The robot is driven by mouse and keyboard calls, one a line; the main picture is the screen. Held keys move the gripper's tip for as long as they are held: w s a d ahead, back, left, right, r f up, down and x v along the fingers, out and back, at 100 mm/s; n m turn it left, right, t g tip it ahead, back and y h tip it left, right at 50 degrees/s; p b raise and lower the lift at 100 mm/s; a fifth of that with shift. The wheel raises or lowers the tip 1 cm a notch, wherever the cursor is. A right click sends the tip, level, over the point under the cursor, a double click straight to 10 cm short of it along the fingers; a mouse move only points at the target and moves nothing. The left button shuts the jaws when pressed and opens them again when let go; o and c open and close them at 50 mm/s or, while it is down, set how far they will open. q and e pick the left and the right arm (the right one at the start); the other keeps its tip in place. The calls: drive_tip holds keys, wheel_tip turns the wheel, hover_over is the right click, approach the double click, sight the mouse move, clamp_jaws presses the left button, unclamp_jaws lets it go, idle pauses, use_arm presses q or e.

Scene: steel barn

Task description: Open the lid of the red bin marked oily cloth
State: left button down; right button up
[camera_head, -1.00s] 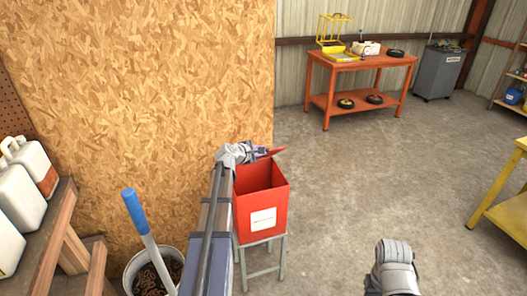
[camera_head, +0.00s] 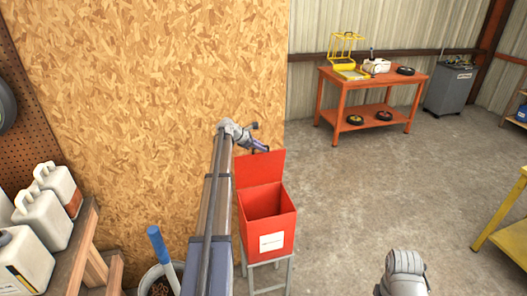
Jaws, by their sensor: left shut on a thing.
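The red bin (camera_head: 284,225) with a white label stands on a grey metal stand in front of the chipboard wall. Its label is too small to read. Its red lid (camera_head: 261,168) stands raised, close to upright, at the back of the bin, and the dark inside shows. My left arm reaches along the bin's left side. My left gripper (camera_head: 260,147) is at the lid's top edge, shut on the lid; its fingertips are small and partly hidden. Part of my right arm shows at the bottom right, but its gripper is not visible.
A bucket (camera_head: 150,277) with a blue-handled tool stands left of the bin. White jugs (camera_head: 42,219) sit on a wooden shelf at the left. An orange workbench (camera_head: 370,92) stands at the back, and a yellow table (camera_head: 505,225) at the right. The concrete floor between is clear.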

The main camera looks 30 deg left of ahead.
use_arm(q)
drive_tip(key=shift+w+a, duration=0.35)
drive_tip(key=shift+a, duration=0.1)
drive_tip(key=c, duration=0.9)
unclamp_jaws()
drive_tip(key=p+v, duration=0.5)
drive_tip(key=v, duration=0.3)
drive_tip(key=shift+w+d, duration=0.1)
